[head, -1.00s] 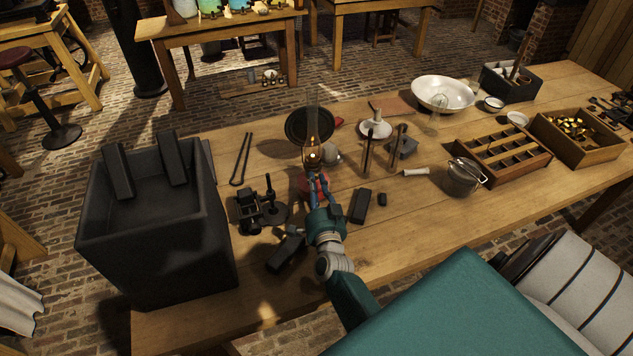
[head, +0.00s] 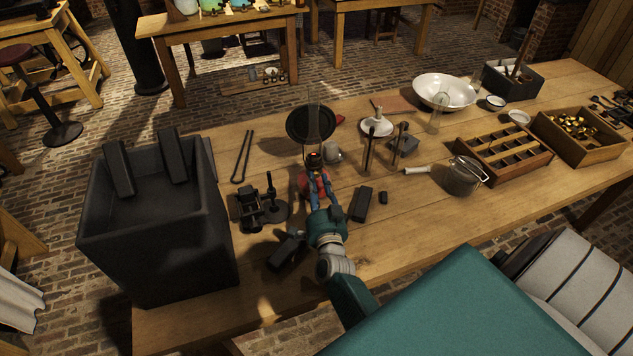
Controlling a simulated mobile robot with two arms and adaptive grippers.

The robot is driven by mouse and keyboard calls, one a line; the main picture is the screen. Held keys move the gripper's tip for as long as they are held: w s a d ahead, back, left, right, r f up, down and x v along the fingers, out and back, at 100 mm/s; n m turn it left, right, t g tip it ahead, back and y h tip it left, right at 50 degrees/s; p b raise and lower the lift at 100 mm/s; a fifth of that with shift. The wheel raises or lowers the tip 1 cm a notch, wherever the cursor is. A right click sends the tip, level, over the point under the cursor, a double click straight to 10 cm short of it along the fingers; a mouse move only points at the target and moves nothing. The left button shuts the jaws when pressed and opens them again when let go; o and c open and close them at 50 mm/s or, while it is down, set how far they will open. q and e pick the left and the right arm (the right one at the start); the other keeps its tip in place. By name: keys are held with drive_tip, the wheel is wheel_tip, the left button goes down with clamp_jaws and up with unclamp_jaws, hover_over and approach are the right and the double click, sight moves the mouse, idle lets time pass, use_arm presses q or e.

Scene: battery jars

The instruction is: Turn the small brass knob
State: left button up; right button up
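An oil lamp with a red base (head: 304,184) and a clear glass chimney (head: 313,125) stands on the wooden table, in front of a round dark disc. The small brass knob is too small or hidden by the fingers to make out. I cannot tell whether the fingers are closed on it. My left gripper is not in view.
The round dark disc (head: 297,125) stands just behind the lamp. A large dark box (head: 195,245) fills the table's left end. Black stands (head: 250,210) and a dark block (head: 362,204) flank my gripper. Bowls and wooden trays (head: 515,172) lie to the right.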

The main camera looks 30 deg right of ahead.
drive_tip(key=v, duration=0.6)
drive_tip(key=shift+s+a, duration=0.25)
drive_tip(key=shift+f, duration=0.1)
